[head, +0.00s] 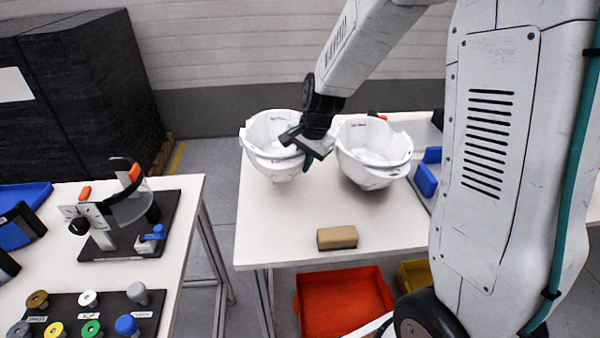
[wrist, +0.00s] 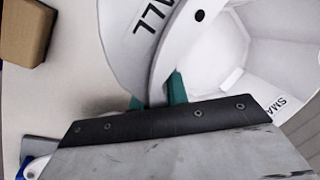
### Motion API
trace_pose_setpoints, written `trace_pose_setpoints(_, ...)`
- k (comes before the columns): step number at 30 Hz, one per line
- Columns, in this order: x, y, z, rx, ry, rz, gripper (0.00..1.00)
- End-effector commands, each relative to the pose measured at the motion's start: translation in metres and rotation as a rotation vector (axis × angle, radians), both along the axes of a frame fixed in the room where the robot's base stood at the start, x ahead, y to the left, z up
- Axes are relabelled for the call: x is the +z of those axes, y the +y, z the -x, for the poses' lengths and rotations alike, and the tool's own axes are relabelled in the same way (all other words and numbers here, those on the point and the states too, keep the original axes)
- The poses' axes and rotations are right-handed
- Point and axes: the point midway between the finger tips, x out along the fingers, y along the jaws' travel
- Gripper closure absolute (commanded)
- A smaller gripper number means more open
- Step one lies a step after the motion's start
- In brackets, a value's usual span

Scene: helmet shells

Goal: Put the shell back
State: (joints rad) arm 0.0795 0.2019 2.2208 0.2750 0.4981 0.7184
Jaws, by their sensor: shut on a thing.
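A white bowl-like helmet shell (head: 268,128) is at the left of the far table, seemingly nested in or resting on another white shell; I cannot tell whether they touch. A second white shell group (head: 372,143) stands to its right. My gripper (head: 306,158) is at the right rim of the left shell. In the wrist view my teal fingertips (wrist: 160,93) are shut on the rim of a white shell (wrist: 135,35) with lettering ending in "ALL". A white inner surface (wrist: 225,60) with "SMA" lettering lies right of it. The jaw body hides part of the rim.
A tan block (head: 337,238) lies near the front edge of the far table (head: 265,225). Blue parts (head: 426,175) stand right of the right shells. A red bin (head: 343,300) is below. A fixture (head: 125,205) and several coloured knobs occupy the left table.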

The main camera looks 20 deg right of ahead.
Motion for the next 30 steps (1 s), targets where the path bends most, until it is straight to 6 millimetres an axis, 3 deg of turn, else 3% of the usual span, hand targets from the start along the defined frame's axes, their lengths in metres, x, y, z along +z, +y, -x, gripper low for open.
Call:
trace_pose_setpoints(9,-0.037,0.002,0.0,0.001,0.001,0.0,1.0)
trace_pose_setpoints(20,-0.04,0.002,0.0,0.003,0.0,0.001,1.0)
trace_pose_setpoints(21,-0.04,0.002,0.0,0.003,0.0,0.001,0.75)
trace_pose_setpoints(23,-0.04,0.002,0.0,0.003,0.0,0.001,0.62)
trace_pose_setpoints(30,-0.04,0.002,0.0,0.003,0.0,0.001,0.62)
